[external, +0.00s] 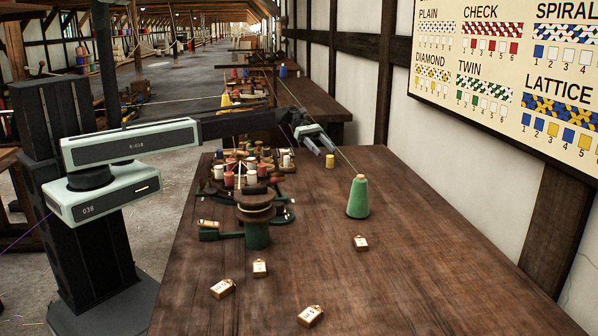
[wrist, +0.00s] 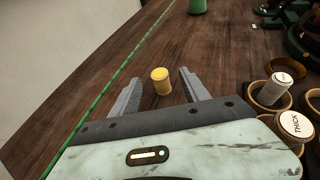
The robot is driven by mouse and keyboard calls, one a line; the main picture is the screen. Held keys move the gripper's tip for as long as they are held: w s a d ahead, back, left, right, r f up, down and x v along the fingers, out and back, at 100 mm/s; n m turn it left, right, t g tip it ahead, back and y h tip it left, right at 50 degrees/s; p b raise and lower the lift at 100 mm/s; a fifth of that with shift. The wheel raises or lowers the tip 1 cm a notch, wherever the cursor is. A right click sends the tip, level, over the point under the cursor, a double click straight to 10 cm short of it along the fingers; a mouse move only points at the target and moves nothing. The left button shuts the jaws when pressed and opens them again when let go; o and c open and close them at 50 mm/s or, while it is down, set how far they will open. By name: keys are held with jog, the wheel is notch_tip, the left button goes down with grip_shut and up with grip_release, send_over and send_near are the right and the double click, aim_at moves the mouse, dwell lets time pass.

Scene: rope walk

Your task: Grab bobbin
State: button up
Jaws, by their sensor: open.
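A small yellow bobbin (wrist: 160,84) stands upright on the dark wooden table in the wrist view. In the external view a yellow bobbin (external: 330,160) sits just below my gripper (external: 320,143), towards the table's far end. In the wrist view my gripper (wrist: 159,76) is open, and the bobbin appears between its two grey fingers with room on both sides. The fingers look apart from it and above the table; the exact height is hard to tell.
A green cone (external: 358,198) stands to the right, with a taut green thread (wrist: 115,90) passing left of my gripper. A braiding machine (external: 256,212) with several bobbins is on the left. Several tagged wooden blocks (external: 309,315) lie in front. The table's right side is mostly clear.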

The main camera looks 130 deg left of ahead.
aim_at(333, 160)
jog(key=b+x, duration=0.3)
jog(key=x, duration=0.4)
jog(key=shift+w+f, duration=0.25)
jog(key=shift+f, duration=0.05)
jog(key=shift+w, duration=0.2)
jog(key=shift+r, duration=0.1)
grip_shut()
